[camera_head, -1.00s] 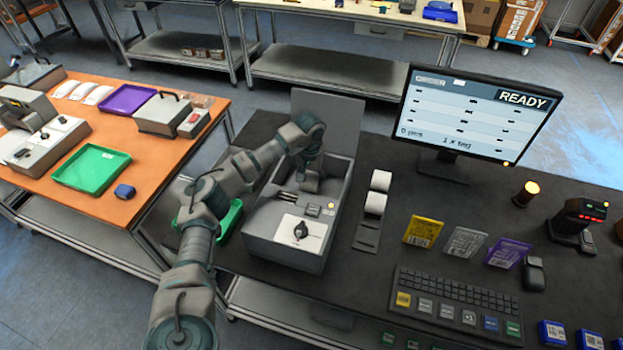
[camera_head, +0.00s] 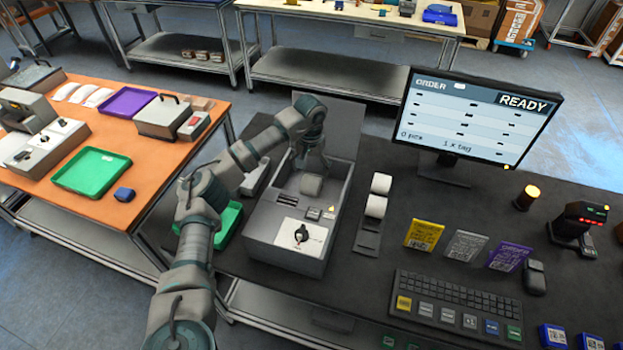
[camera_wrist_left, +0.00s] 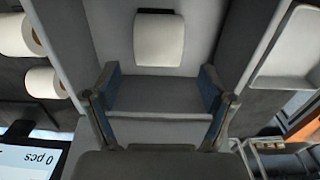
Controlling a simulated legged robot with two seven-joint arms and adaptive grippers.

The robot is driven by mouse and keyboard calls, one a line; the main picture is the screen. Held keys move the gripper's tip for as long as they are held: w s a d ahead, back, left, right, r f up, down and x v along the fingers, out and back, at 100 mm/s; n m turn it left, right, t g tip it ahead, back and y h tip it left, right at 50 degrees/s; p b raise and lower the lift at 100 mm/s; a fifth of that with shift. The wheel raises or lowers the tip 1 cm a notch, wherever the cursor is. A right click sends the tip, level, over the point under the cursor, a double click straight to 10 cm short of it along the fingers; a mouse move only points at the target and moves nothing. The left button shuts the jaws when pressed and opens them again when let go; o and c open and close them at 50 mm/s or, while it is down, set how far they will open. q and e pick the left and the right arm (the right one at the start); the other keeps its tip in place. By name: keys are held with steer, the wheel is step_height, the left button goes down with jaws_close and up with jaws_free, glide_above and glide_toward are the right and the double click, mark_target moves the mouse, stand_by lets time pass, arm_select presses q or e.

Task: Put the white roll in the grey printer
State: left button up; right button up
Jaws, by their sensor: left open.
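The grey printer (camera_head: 268,224) stands on the dark table with its lid up at the back. A white roll (camera_head: 311,186) sits inside the printer's open compartment; it also shows in the left wrist view (camera_wrist_left: 159,40). My left gripper (camera_head: 313,163) is above the back of the compartment, open and apart from the roll. In the left wrist view its two blue-padded fingers (camera_wrist_left: 160,92) are spread with nothing between them. Two more white rolls (camera_head: 378,194) stand in a holder right of the printer. My right gripper is not in view.
The monitor (camera_head: 478,118) stands behind the holder at the right. A green tray (camera_head: 229,224) is left of the printer, partly behind my arm. Colored tags (camera_head: 424,234), a keyboard (camera_head: 457,306) and a scanner (camera_head: 581,222) occupy the table's right side.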

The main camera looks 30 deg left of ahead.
mark_target(314, 180)
arm_select(q)
steer(key=r, duration=0.4)
steer(key=d+r, duration=0.1)
steer(key=r, duration=0.1)
